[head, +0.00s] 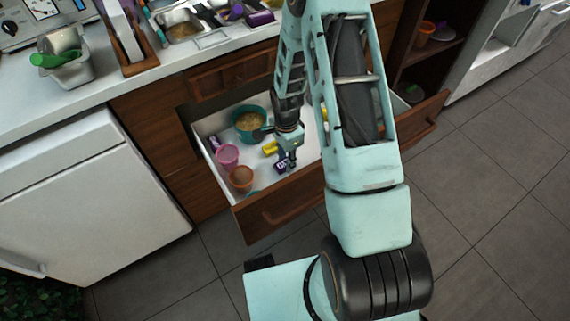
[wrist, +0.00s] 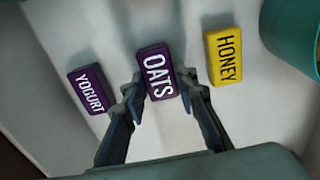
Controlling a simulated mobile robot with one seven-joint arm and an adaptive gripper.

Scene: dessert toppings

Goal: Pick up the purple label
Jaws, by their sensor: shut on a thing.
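My gripper (wrist: 160,92) is shut on a purple label reading "OATS" (wrist: 156,72), inside an open drawer (head: 285,195). The label lies between the two fingertips in the wrist view. In the head view the gripper (head: 287,163) is low in the drawer, and the purple label (head: 281,167) shows at its tips. A second purple label, reading "YOGURT" (wrist: 88,90), lies apart to the left in the wrist view. A yellow "HONEY" label (wrist: 223,57) lies to the right.
The drawer also holds a teal pot with grainy contents (head: 249,122), a pink cup (head: 228,156) and an orange-brown cup (head: 241,178). The drawer walls surround my gripper. The counter (head: 110,78) above bears containers and an appliance.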

